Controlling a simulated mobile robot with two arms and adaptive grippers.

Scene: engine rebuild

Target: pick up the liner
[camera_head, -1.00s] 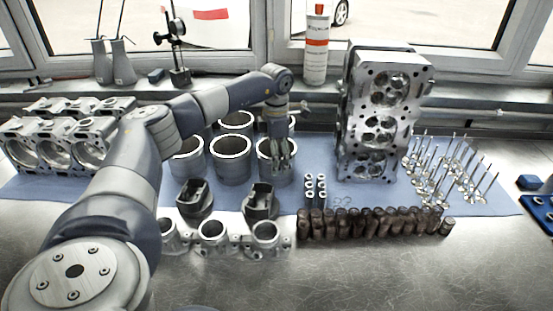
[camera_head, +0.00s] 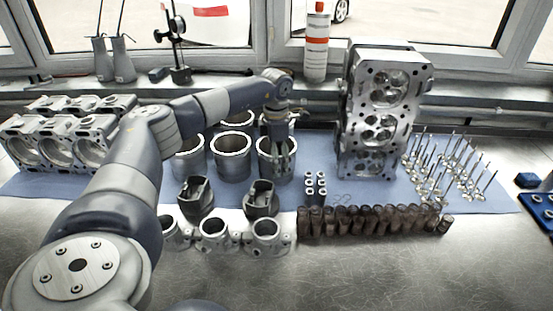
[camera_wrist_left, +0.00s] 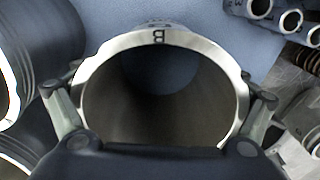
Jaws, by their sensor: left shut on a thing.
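The liner (camera_head: 263,166) is a grey metal cylinder with a bright rim. It stands upright on the blue mat at the right of the group of liners. My left gripper (camera_head: 278,158) points down at it. In the left wrist view, the fingers of my left gripper (camera_wrist_left: 160,112) are closed on opposite outer sides of the liner (camera_wrist_left: 165,41). My palm hides the near part of the rim. My right gripper is out of view.
Other liners (camera_head: 231,162) stand close to the left and behind. Pistons (camera_head: 262,200) are in front. A cylinder head (camera_head: 382,115) stands to the right, with upright valves (camera_head: 450,170) beyond it. The blue mat (camera_head: 325,155) is partly bare between liner and head.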

